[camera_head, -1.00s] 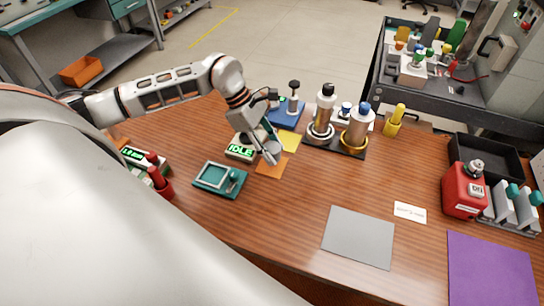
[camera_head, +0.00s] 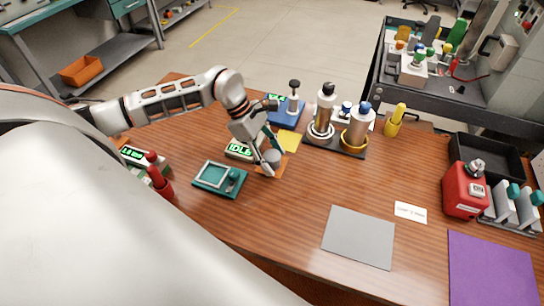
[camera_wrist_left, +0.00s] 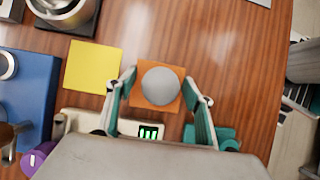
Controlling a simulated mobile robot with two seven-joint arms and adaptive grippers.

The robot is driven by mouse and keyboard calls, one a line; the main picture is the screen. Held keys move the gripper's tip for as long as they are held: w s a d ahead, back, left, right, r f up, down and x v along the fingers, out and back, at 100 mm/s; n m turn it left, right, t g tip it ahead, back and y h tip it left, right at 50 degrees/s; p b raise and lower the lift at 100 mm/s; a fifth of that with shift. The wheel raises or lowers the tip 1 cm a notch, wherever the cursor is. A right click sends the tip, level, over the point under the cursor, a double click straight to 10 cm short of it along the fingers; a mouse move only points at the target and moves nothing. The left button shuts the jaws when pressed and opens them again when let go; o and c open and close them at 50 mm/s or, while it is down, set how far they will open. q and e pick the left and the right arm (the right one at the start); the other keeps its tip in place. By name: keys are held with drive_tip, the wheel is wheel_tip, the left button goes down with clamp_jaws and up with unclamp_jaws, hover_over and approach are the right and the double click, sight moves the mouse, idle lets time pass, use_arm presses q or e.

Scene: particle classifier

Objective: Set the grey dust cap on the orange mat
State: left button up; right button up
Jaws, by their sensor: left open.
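The grey dust cap (camera_wrist_left: 160,86), round and smooth, is on the orange mat (camera_wrist_left: 171,107) in the left wrist view, with orange showing around it. In the head view the cap (camera_head: 271,157) shows between my fingers over the orange mat (camera_head: 284,166). My left gripper (camera_head: 268,160) is open. Its two fingers (camera_wrist_left: 161,80) stand apart on either side of the cap, with a gap visible on both sides. My right gripper is not in view.
A yellow mat (camera_wrist_left: 92,66) lies beside the orange one. A small display box (camera_head: 240,150) and a teal tray (camera_head: 217,180) stand close by. Bottles stand in a dark holder (camera_head: 337,146) to the right. The table front around the grey mat (camera_head: 358,238) is mostly clear.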

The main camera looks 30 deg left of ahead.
use_arm(q)
drive_tip(key=v, duration=1.2)
drive_tip(key=shift+r, duration=0.15)
